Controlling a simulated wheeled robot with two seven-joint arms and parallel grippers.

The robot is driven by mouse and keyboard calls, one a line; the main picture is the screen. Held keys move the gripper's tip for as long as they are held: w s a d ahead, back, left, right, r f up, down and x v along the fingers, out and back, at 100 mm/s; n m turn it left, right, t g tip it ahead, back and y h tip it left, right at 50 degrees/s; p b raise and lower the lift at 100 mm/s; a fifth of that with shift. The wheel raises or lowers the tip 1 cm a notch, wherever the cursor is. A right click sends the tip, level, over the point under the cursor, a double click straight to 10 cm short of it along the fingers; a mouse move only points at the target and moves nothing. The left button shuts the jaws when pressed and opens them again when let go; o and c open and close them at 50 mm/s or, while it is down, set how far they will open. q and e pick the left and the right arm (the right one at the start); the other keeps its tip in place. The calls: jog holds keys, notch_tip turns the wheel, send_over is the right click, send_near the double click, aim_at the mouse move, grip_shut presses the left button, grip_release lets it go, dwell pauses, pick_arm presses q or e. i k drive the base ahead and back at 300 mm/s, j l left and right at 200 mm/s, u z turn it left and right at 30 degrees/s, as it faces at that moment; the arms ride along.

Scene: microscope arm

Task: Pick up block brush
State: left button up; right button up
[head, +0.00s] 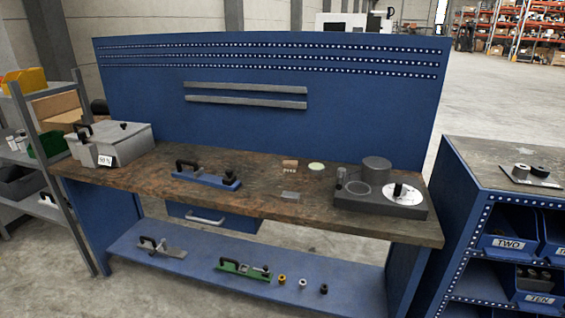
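A small brown block with a pale lower edge, which looks like the block brush (290,163), is on the wooden top of the blue workbench (240,210), a little right of the middle and towards the back. It is too small to make out bristles clearly. Nothing covers it. Neither of my grippers is in the head view.
A pale round disc (316,167) and a small grey plate (290,196) lie near the brush. A blue-based fixture (206,178) is left, a grey device (380,200) right, and a grey case (112,145) far left. Bare floor is in front.

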aim_at(288, 166)
jog(key=i+l+u, duration=0.1)
jog(key=i+u, duration=0.4)
jog(key=i, duration=1.65)
